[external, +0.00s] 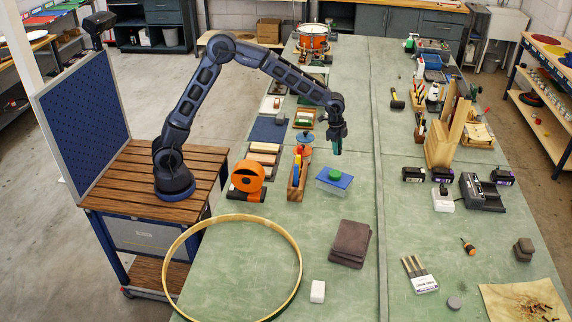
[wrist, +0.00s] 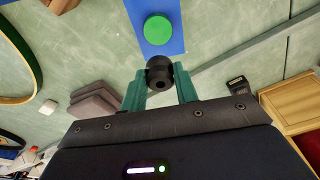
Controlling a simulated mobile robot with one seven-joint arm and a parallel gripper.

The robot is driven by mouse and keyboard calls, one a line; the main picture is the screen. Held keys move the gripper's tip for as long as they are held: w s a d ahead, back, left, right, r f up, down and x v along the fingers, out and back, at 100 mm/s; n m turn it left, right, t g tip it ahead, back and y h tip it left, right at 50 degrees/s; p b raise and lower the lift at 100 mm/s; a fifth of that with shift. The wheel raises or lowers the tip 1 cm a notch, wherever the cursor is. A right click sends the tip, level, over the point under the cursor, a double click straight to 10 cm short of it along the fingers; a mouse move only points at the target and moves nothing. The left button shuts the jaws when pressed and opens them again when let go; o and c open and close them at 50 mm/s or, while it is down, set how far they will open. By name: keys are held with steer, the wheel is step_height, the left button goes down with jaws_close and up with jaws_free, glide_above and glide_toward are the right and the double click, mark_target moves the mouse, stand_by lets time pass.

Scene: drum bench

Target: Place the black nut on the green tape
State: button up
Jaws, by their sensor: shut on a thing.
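My gripper (wrist: 159,82) has its two teal fingers shut on the black nut (wrist: 159,65), a dark round piece with a hole, in the wrist view. The green tape (wrist: 157,30) is a round green disc lying on a blue block (wrist: 173,46), just beyond the nut in that view. In the external view the green tape (external: 335,174) sits on the blue block (external: 344,183) on the bench. My gripper (external: 336,142) hangs above it, pointing down, with a clear gap between. The nut is too small to make out there.
A wooden holder with tools (external: 298,178) stands close left of the blue block. An orange tape dispenser (external: 248,177) is further left. Dark folded cloths (external: 350,244) and a large wooden hoop (external: 297,270) lie nearer the camera.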

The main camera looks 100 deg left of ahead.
mark_target(336, 173)
step_height(336, 173, down, 11)
steer(key=shift+f, duration=0.15)
stand_by(0.4)
steer(key=shift+f, duration=0.15)
steer(key=o, duration=0.9)
steer(key=shift+o, duration=0.2)
